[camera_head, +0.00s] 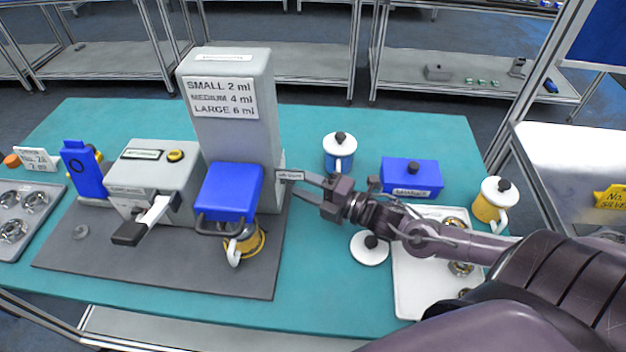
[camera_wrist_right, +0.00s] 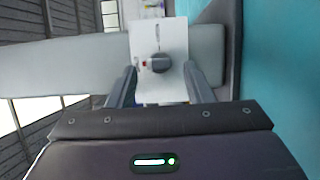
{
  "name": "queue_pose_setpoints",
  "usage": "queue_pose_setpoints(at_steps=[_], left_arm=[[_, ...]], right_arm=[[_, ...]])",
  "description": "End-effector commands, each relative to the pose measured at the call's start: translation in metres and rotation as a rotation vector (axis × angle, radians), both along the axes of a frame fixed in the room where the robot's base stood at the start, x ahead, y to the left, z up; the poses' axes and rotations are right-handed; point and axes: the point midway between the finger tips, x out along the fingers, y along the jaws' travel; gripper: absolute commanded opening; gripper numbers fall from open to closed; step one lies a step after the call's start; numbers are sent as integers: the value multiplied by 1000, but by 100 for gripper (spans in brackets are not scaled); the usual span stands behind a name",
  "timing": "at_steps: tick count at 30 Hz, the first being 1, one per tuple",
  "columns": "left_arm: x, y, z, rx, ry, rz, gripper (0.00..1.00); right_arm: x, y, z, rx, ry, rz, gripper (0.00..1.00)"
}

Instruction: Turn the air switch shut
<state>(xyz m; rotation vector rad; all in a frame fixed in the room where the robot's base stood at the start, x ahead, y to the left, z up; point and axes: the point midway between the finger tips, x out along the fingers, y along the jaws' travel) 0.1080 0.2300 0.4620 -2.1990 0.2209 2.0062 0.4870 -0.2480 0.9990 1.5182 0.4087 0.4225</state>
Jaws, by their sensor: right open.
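The air switch is a dark round knob (camera_wrist_right: 161,63) on a white plate (camera_wrist_right: 172,37), with a small red mark at its left in the right wrist view. The plate is on the right side of the tall grey tower (camera_head: 238,130). A small label (camera_head: 289,175) sticks out there in the head view, where the knob itself cannot be made out. My right gripper (camera_head: 299,184) is open and points left at the tower's side. In the right wrist view its fingers (camera_wrist_right: 161,72) stand on either side of the knob, and contact cannot be told. My left gripper is not in view.
A blue block (camera_head: 229,191) fronts the tower above a yellow-banded cup (camera_head: 247,243). A grey machine with a black-ended lever (camera_head: 130,233) stands left. A blue-banded mug (camera_head: 339,153), blue box (camera_head: 411,177), white lid (camera_head: 369,250) and white tray (camera_head: 408,290) lie around my right arm.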

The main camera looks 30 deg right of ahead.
Motion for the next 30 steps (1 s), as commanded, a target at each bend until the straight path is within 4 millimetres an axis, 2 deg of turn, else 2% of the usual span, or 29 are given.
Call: queue_pose_setpoints(at_steps=[18,30], left_arm=[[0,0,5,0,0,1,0],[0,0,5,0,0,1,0]], right_arm=[[-59,-34,-1,0,4,1,46],[-66,-38,-1,0,0,1,46]])
